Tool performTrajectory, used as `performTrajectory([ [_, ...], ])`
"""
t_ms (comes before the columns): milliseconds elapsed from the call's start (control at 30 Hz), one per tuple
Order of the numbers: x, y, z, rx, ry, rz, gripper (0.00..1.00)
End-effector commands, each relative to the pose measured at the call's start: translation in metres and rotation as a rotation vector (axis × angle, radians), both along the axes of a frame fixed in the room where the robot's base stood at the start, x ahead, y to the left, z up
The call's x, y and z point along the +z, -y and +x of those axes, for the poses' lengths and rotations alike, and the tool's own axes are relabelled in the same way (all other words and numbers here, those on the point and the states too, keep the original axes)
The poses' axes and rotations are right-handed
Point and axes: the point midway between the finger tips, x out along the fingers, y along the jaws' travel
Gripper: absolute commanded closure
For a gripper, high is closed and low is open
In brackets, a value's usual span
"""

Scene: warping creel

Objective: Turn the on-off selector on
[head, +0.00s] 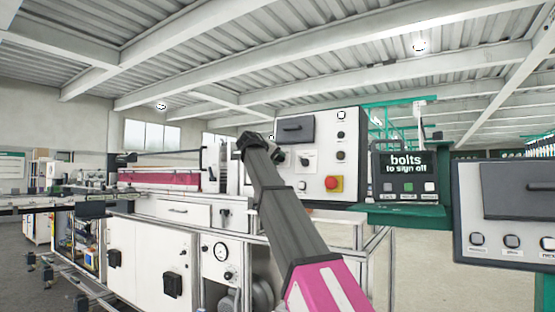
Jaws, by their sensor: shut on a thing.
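The control panel (318,120) is a pale upright box in the middle of the head view. It carries a red emergency-stop button on a yellow base (334,184), a dark knob with a label under it (305,160), and several small round controls. My gripper (277,156) is small and dark at the far end of my arm, against the panel's left part. Its jaws are shut on a small control there, which I take to be the on-off selector. The selector is mostly hidden by my gripper and arm, and its position cannot be read.
A dark display reading "bolts to sign off" (405,163) stands right of the panel on a green shelf (408,215). Another button panel (468,212) is close at the right edge. A white machine (150,248) with metal rails fills the left.

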Motion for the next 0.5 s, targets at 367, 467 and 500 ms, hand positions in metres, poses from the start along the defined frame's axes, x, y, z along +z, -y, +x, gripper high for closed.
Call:
performTrajectory([
  [367, -0.0012, 0.0, -0.0003, 0.0, 0.001, 0.006, 0.61],
  [467, -0.0009, 0.0, -0.0002, -0.001, 0.001, 0.004, 0.38],
  [500, -0.0008, 0.0001, -0.0003, -0.001, 0.001, 0.004, 0.38],
])
